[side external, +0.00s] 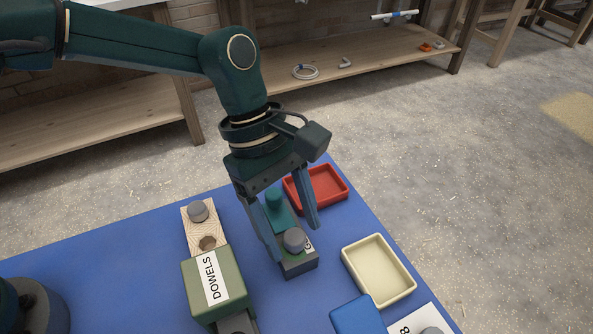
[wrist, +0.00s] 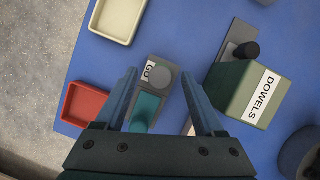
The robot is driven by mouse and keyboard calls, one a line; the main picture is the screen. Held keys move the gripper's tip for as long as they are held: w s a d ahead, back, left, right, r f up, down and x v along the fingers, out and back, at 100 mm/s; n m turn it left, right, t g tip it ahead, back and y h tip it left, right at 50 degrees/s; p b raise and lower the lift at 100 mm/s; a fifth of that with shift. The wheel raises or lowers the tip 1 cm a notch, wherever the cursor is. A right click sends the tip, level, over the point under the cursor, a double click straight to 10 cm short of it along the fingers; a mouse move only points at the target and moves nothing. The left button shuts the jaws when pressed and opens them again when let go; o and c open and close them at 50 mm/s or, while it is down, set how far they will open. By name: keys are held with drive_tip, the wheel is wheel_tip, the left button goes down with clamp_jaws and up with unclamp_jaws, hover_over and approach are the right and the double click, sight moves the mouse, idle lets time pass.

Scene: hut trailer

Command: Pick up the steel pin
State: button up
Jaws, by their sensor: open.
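My gripper (side external: 294,243) is open, pointing down, with its fingers on either side of a small dark block (side external: 300,265) with a label that starts with G. A grey round pin (side external: 294,239) stands upright on that block, between the fingertips. In the wrist view the pin (wrist: 166,78) lies between the open fingers (wrist: 159,72), nearer the right one, with a visible gap to the left one. Another grey pin (side external: 198,211) stands on a wooden board. Both look metallic grey; I cannot tell for certain which is the steel pin.
A teal block (side external: 286,217) with a teal knob stands just behind the dark block. A green DOWELS box (side external: 196,282) is close on the left. A red tray (side external: 342,197), a cream tray (side external: 350,270) and a blue box (side external: 357,315) lie to the right.

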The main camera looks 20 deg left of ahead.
drive_tip(key=shift+x, duration=0.95)
clamp_jaws()
drive_tip(key=shift+r, duration=0.2)
